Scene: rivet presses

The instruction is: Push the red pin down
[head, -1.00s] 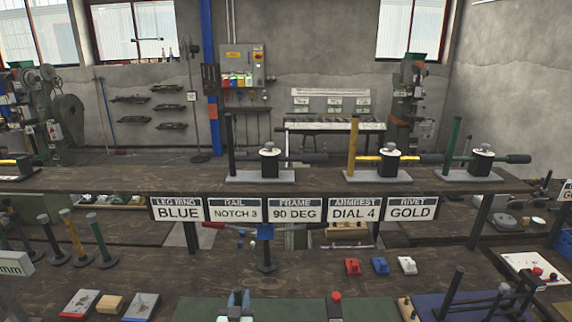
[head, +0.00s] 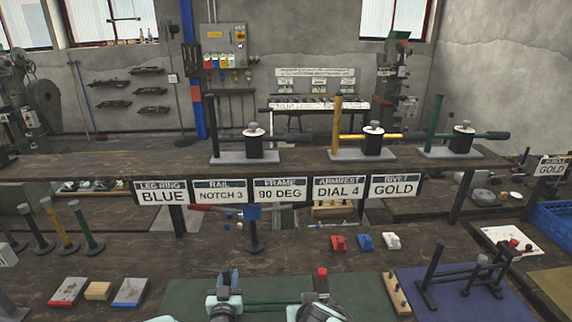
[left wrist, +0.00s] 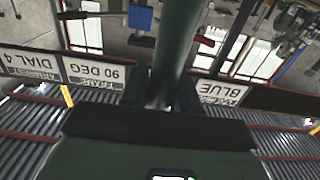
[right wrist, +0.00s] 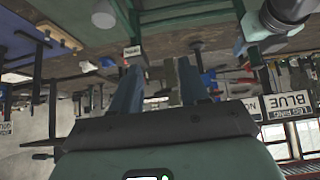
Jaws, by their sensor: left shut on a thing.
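The red pin (head: 322,272) stands upright above a dark holder at the green mat in the head view, near the bottom centre. My right gripper (head: 318,300) is at the bottom edge, just in front of the pin; whether it touches it cannot be told. In the right wrist view its two fingers (right wrist: 157,88) are apart with nothing clear between them. My left gripper (head: 225,288) is left of the pin, at the bottom. In the left wrist view it is shut on a dark green tube (left wrist: 180,40). The lower parts of both grippers are cut off.
A blue mat (head: 462,300) with a dark frame lies to the right. A wooden block with pegs (head: 396,292) is between the mats. Red (head: 338,243), blue and white small parts sit behind. A raised shelf (head: 100,172) with signs crosses the back.

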